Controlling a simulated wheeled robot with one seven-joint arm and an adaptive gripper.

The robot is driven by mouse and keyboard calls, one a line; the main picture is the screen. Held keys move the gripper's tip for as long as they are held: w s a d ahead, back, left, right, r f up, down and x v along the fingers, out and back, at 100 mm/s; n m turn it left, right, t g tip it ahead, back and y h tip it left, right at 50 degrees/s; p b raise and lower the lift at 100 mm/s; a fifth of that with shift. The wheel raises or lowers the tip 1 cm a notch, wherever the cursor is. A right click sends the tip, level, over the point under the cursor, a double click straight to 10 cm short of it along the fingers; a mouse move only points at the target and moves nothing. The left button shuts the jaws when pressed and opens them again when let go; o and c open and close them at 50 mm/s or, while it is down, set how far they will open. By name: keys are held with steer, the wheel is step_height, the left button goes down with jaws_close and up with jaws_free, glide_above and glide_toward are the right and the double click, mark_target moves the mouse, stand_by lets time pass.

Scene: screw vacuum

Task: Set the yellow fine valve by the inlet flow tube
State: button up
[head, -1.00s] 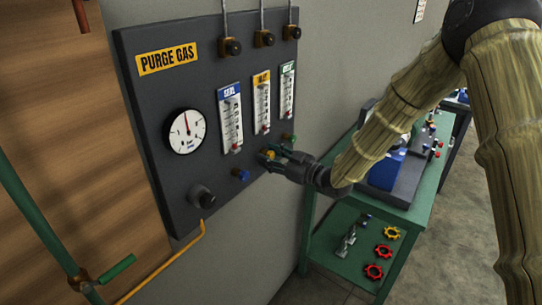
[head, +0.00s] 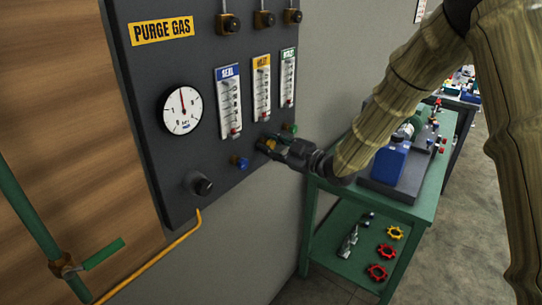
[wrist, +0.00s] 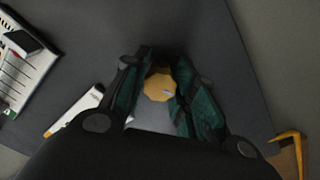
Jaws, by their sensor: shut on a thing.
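The purge gas panel (head: 135,85) carries three upright flow tubes. The yellow-labelled tube (head: 261,88) is in the middle, its label too small to read clearly; its red float sits low near the bottom. The yellow fine valve (head: 267,146) is a small knob below that tube, partly hidden by my gripper (head: 273,146). In the wrist view, the yellow knob (wrist: 158,84) is between my two green-padded fingers, which are shut on it. A small pale mark shows on the knob's face.
A blue knob (head: 240,162) sits close left of my gripper and a green knob (head: 290,128) close right. A round gauge (head: 183,110) and a black knob (head: 199,184) are farther left. A green bench (head: 335,207) stands right, below my arm.

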steer(key=n+b, duration=0.2)
steer(key=b, duration=0.1)
steer(key=n+b, duration=0.2)
steer(key=b, duration=0.1)
steer(key=shift+f, duration=0.35)
steer(key=n+b, duration=0.1)
steer(key=b, duration=0.1)
steer(key=n+b, duration=0.2)
steer(key=b, duration=0.1)
steer(key=shift+r+n, duration=0.2)
steer(key=shift+n, duration=0.1)
steer(key=shift+r, duration=0.1)
steer(key=o, duration=1.1)
steer(key=shift+c, duration=0.2)
steer(key=shift+s+d, duration=0.1)
steer(key=v, duration=1.2)
